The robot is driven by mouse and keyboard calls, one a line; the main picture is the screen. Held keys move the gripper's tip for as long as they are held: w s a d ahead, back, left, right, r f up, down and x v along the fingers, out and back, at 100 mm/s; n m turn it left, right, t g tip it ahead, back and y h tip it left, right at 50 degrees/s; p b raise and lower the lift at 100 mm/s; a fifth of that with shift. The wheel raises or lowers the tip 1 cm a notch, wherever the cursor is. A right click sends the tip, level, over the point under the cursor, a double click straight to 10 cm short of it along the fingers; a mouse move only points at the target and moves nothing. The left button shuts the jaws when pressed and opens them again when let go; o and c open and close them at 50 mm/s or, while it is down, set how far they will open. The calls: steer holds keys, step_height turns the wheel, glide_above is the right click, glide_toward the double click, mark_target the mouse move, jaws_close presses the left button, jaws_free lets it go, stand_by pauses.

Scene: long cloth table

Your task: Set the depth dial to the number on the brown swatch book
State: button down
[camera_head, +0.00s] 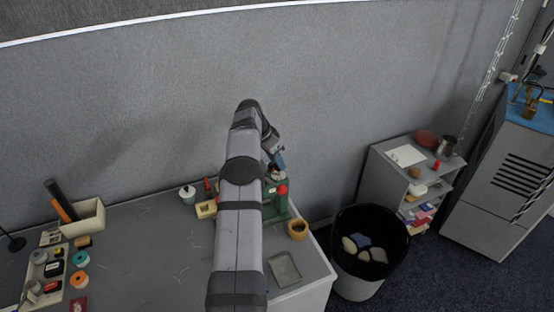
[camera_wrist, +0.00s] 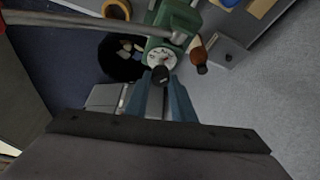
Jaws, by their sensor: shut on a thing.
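A green machine (camera_head: 273,203) stands on the table, partly hidden behind my arm; it also shows in the wrist view (camera_wrist: 177,20). On it is the depth dial, a white face with dark marks (camera_wrist: 160,58) and a dark knob (camera_wrist: 160,74) in front. My gripper (camera_wrist: 162,88) has blue fingers, shut on the knob. In the head view my gripper (camera_head: 279,160) is at the machine's top, with its fingertips hard to make out. The marks are too small to read. I cannot surely identify the brown swatch book; no number on one is readable.
A wooden ring-shaped pot (camera_head: 298,229) and a grey tray (camera_head: 285,269) are at the table's right end. A black-lined bin (camera_head: 371,225) stands beyond the edge. Spools and small items (camera_head: 80,258) lie at the left. The middle left of the table is mostly clear.

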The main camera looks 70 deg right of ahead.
stand_by(0.3)
steer(key=c, duration=1.5)
jaws_free()
steer(key=shift+c, duration=0.2)
steer(key=b+v, duration=0.3)
steer(key=v, duration=0.4)
steer(key=shift+r, duration=0.15)
